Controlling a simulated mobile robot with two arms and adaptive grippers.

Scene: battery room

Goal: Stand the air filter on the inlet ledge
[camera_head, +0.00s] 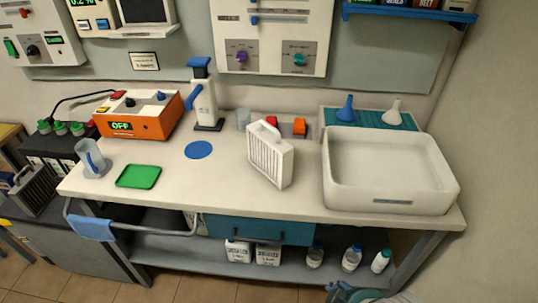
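A white air filter (268,158) with upright slats and a handle on top stands upright on the white workbench (225,190), right of the middle. It stands apart from the white basin to its right. A darker, similar slatted panel with a handle (35,190) stands at the far left on a lower grey cabinet. I cannot tell which surface is the inlet ledge. Neither of my grippers can be made out in the head view.
An orange unit (140,114) reading OFF, a clear jug (91,158), a green tray (139,176) and a blue disc (199,150) occupy the bench's left half. A white basin (390,204) fills its right end. Bottles (351,258) stand on the lower shelf. The front middle is clear.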

